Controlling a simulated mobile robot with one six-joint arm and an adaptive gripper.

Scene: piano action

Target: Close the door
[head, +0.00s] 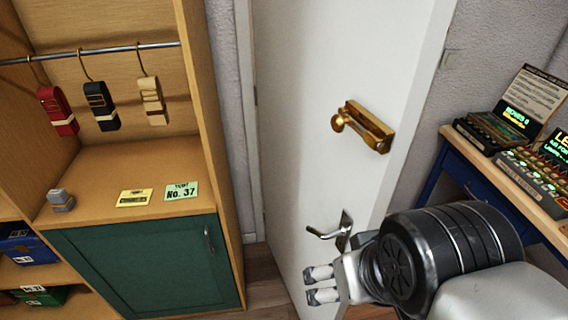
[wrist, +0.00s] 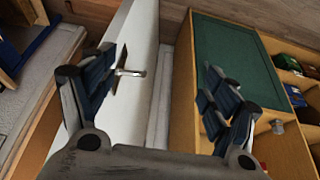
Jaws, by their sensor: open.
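A white door (head: 310,75) stands ajar, its free edge at the right in the head view. It carries a brass fitting (head: 363,125) high up and a silver lever handle (head: 335,231) lower down. My gripper (head: 320,285) is open and empty, just below the lever in the head view. In the wrist view the door (wrist: 121,105) runs between my spread fingers (wrist: 155,95), and the lever (wrist: 129,72) sticks out near the left finger. I cannot tell whether a finger touches the door.
A wooden wardrobe (head: 215,130) with a green cupboard door (head: 150,265) stands left of the door. A blue-legged desk (head: 480,172) with lit devices (head: 503,124) stands at the right, near my arm. Wooden floor (head: 265,275) shows between wardrobe and door.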

